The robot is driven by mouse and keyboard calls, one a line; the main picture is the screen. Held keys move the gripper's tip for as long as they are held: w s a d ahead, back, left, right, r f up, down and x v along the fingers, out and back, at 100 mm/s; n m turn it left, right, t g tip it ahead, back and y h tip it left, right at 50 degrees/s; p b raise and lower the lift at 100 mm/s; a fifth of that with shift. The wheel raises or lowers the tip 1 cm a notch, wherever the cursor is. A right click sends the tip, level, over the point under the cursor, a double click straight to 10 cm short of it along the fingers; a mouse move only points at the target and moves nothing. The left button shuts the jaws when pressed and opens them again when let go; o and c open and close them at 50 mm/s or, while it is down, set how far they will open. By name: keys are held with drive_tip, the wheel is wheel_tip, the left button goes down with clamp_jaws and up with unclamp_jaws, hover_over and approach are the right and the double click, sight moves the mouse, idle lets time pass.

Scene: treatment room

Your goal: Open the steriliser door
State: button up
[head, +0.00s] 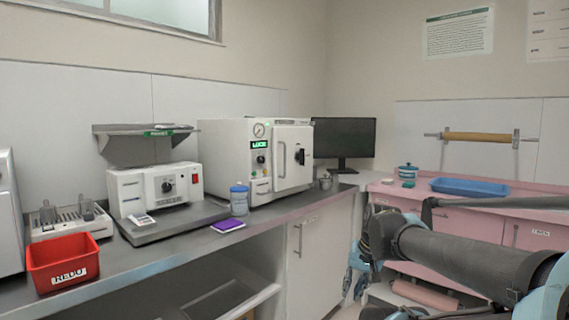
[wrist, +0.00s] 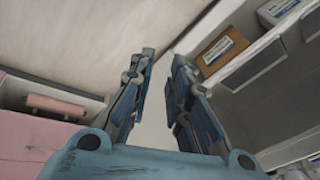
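The steriliser (head: 222,160) is a white box on the grey counter, with a round gauge and a green lit display. Its white door (head: 291,170) is on the right part of its front and looks shut. The door carries a pale upright handle (head: 281,160) and a dark latch (head: 300,157). My gripper (wrist: 160,65) is open and empty in the wrist view, its blue fingers apart and pointing toward the floor area. In the head view it is low at the right, well below and right of the steriliser, partly hidden by my arm. The steriliser is not in the wrist view.
A metal cup (head: 325,182) and a monitor (head: 344,138) stand right of the steriliser. A blue-lidded jar (head: 239,200) and a purple pad (head: 227,225) lie before it. A red bin (head: 62,263) is at left. A pink counter (head: 420,193) holds a blue tray (head: 470,187).

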drive_tip(key=w+a+r+m+t+y, duration=0.2)
drive_tip(key=w+a+r+m+y, duration=0.3)
drive_tip(key=w+a+r, duration=0.5)
wheel_tip(320, 180, up, 20)
drive_tip(key=m+t+y, duration=0.5)
drive_tip(key=m+t, duration=0.3)
drive_tip(key=m, duration=1.2)
hover_over(285, 174)
drive_tip(key=shift+w+a, duration=0.15)
drive_tip(key=shift+w, duration=0.2)
drive_tip(key=shift+c, duration=0.4)
clamp_jaws()
